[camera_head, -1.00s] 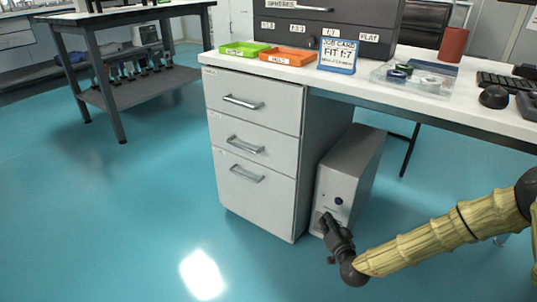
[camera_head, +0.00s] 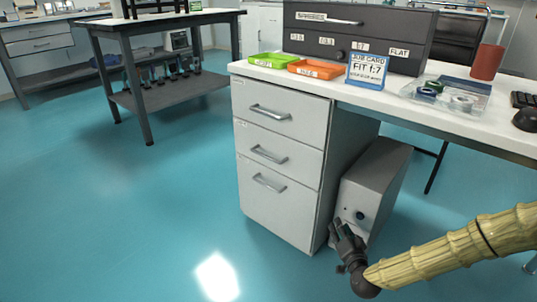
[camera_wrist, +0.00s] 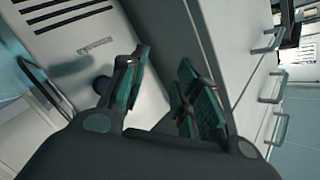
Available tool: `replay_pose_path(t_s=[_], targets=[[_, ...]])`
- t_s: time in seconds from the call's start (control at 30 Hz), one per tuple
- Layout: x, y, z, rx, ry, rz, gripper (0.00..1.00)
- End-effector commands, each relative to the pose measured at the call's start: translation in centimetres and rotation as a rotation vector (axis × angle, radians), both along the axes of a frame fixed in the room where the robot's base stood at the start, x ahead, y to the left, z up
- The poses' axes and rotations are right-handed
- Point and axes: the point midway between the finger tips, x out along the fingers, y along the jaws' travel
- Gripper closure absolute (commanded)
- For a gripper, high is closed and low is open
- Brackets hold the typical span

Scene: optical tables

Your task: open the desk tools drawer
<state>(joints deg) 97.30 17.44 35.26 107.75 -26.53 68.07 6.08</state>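The white drawer cabinet (camera_head: 278,215) under the desk has three closed drawers: top (camera_head: 300,133), middle (camera_head: 302,160) and bottom (camera_head: 275,205). Each has a metal bar handle, the top handle (camera_head: 270,112), the middle handle (camera_head: 268,155) and the bottom handle (camera_head: 269,184). Their small labels are too small to read. My gripper (camera_head: 343,230) is low, right of the cabinet, in front of the computer tower, apart from all handles. In the wrist view my gripper (camera_wrist: 160,95) has its fingers apart with nothing between them; the cabinet handles (camera_wrist: 272,88) show at the right.
The grey computer tower (camera_head: 377,185) stands on the floor close beside the cabinet and also shows in the wrist view (camera_wrist: 85,40). The desk top (camera_head: 440,122) overhangs it. A workbench (camera_head: 168,100) stands at the back left. The floor (camera_head: 130,220) left and front of the cabinet is clear.

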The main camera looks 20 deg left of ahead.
Motion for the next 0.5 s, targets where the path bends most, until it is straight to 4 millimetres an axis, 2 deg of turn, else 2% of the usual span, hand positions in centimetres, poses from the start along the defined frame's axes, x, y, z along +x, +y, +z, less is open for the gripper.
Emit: replay_pose_path(t_s=[0.03,0.3,0.5], targets=[[-0.2,2.0,2.5,0.046,0.022,0.002,0.68],[-2.3,10.5,9.7,0.334,0.203,-0.044,0.68],[-3.6,17.2,16.4,0.587,0.309,-0.086,0.68]])
